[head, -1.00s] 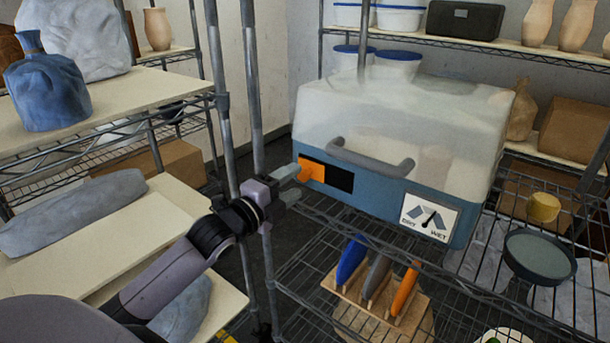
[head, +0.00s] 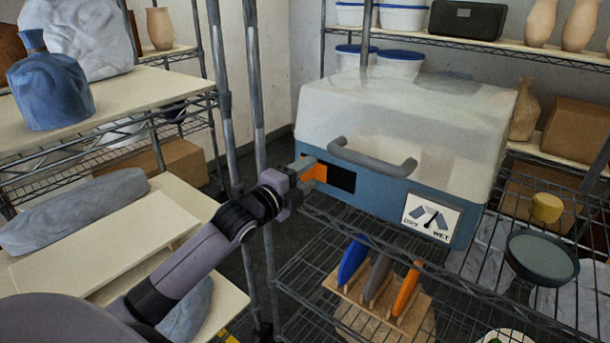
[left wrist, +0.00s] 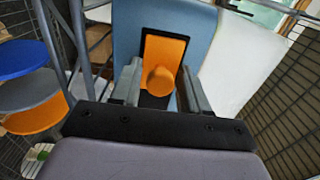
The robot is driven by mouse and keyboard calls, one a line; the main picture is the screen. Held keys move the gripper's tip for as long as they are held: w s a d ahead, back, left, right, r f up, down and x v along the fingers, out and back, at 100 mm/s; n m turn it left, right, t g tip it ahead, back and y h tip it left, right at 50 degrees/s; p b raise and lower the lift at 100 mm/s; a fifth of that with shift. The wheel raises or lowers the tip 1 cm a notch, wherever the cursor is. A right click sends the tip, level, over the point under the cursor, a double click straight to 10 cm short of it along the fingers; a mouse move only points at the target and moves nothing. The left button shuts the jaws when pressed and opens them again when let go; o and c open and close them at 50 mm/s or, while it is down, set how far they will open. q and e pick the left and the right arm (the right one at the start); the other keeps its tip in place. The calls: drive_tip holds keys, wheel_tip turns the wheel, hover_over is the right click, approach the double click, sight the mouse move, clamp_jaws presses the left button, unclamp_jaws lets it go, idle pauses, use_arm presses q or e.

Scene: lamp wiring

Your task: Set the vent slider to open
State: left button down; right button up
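The vent slider (head: 319,173) is an orange plate with a round knob. It sits at the left end of a dark slot (head: 341,179) in the blue front of a box with a cloudy lid (head: 420,115). The slot's right part is uncovered. My left gripper (head: 303,166) is at the slider and hides part of it. In the left wrist view the orange slider (left wrist: 160,78) shows between my two open fingers (left wrist: 161,88), with gaps beside the knob. Contact cannot be told. My right gripper is not in view.
A DRY/WET dial (head: 431,217) is on the box front at the right. A handle (head: 372,160) juts out above the slot. Shelf posts (head: 256,90) stand close left of my gripper. A wooden rack (head: 375,300) with coloured tools stands below the box.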

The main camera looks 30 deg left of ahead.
sight(339, 179)
use_arm(q)
drive_tip(key=d, duration=0.2)
drive_tip(key=d+p, duration=0.2)
drive_tip(key=d, duration=0.1)
drive_tip(key=shift+s+d, duration=0.25)
drive_tip(key=shift+d, duration=0.1)
drive_tip(key=shift+d+f, duration=0.1)
drive_tip(key=shift+d, duration=0.15)
drive_tip(key=c, duration=0.9)
unclamp_jaws()
drive_tip(key=shift+d, duration=0.1)
drive_tip(key=shift+s, duration=0.3)
drive_tip(key=s, duration=0.6)
drive_tip(key=shift+s+a, duration=0.3)
